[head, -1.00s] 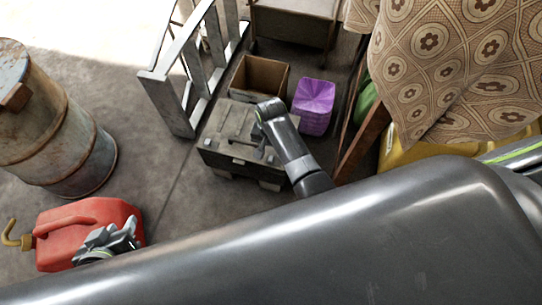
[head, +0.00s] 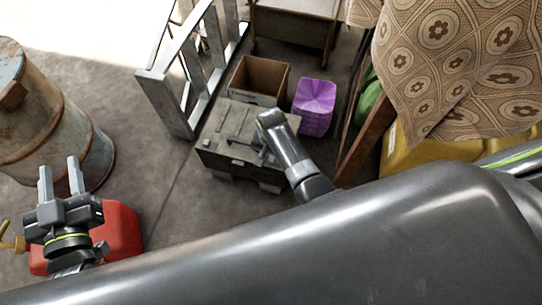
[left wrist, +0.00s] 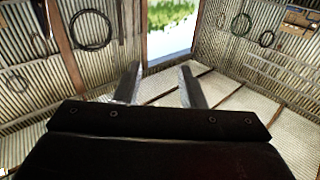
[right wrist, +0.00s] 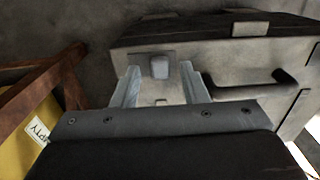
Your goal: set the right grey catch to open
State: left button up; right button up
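The grey case (head: 215,152) stands on the floor in the middle of the head view; the right wrist view shows it close up, with a dark handle (right wrist: 262,88). A small light-grey catch (right wrist: 160,66) sits between the fingertips of my right gripper (right wrist: 160,84), which is open around it. Whether the fingers touch it I cannot tell. It lies on the case's side nearer the yellow object, and my right arm hides it in the head view. Another grey fitting (right wrist: 250,28) shows further right. My left gripper (head: 60,176) is open and empty, raised above the red can.
A cardboard box (head: 258,80) and a purple stack (head: 314,105) stand behind the case. A rusty drum (head: 50,130) and red can (head: 122,232) are at left. A yellow object (right wrist: 18,125) and wooden beam (right wrist: 45,75) are close to my right gripper. Floor left of the case is clear.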

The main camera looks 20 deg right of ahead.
pick_arm(q)
jog(key=shift+d+r+t, duration=0.1)
jog(key=shift+r+t, duration=0.8)
jog(key=shift+r, duration=0.5)
pick_arm(e)
jog(key=shift+f, duration=0.4)
grip_shut()
